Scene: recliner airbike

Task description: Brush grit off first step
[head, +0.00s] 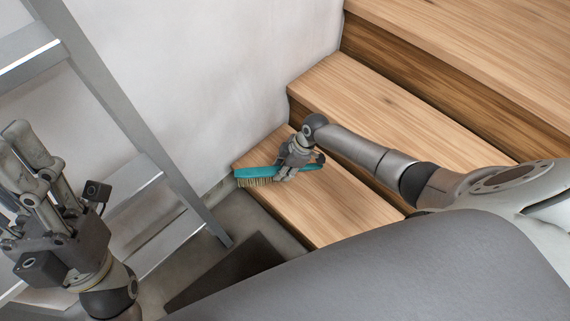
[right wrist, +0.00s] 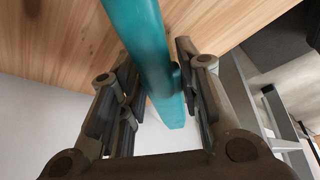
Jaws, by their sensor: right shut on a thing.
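A teal brush (head: 256,172) with pale bristles facing down is over the left end of the lowest wooden step (head: 335,205), near the wall. Whether the bristles touch the step is hard to tell. My right gripper (head: 294,168) is shut on the brush handle. In the right wrist view the teal handle (right wrist: 140,40) runs between the two fingers of my right gripper (right wrist: 158,85), above wood grain. My left gripper (head: 22,150) is raised at the left of the head view, fingers apart and empty, far from the step. I cannot make out any grit on the step.
A grey metal ladder (head: 135,125) stands at the left against the white wall (head: 215,70). Higher wooden steps (head: 400,105) rise toward the upper right. A dark mat (head: 225,272) lies on the floor before the lowest step.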

